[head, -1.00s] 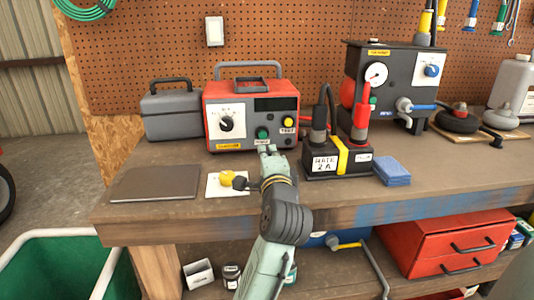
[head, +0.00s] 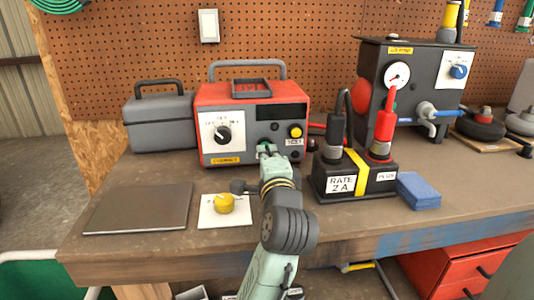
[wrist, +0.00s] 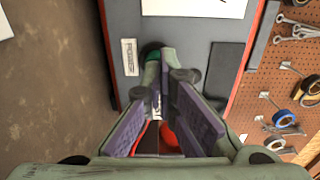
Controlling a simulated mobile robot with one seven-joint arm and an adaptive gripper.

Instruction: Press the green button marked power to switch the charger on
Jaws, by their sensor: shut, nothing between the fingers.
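The charger (head: 240,95) is a red box with a grey front on the bench. Its front has a dial (head: 223,135), a dark display (head: 282,111) and a yellow button (head: 296,131). In the head view my gripper (head: 265,152) is at the lower middle of that front and mostly covers the green button. In the wrist view the green button (wrist: 152,54) shows partly beside the fingertips, next to a small label (wrist: 130,57) that seems to read POWER. My gripper is shut and empty. The fingertips are at or very near the button; contact is unclear.
A black battery (head: 340,182) with black and red clamps stands right of my gripper. A yellow knob (head: 224,203) on a white card lies left of my arm, close to it. A grey toolbox (head: 160,122), a laptop-like slab (head: 140,207) and a blue block (head: 418,190) are nearby.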

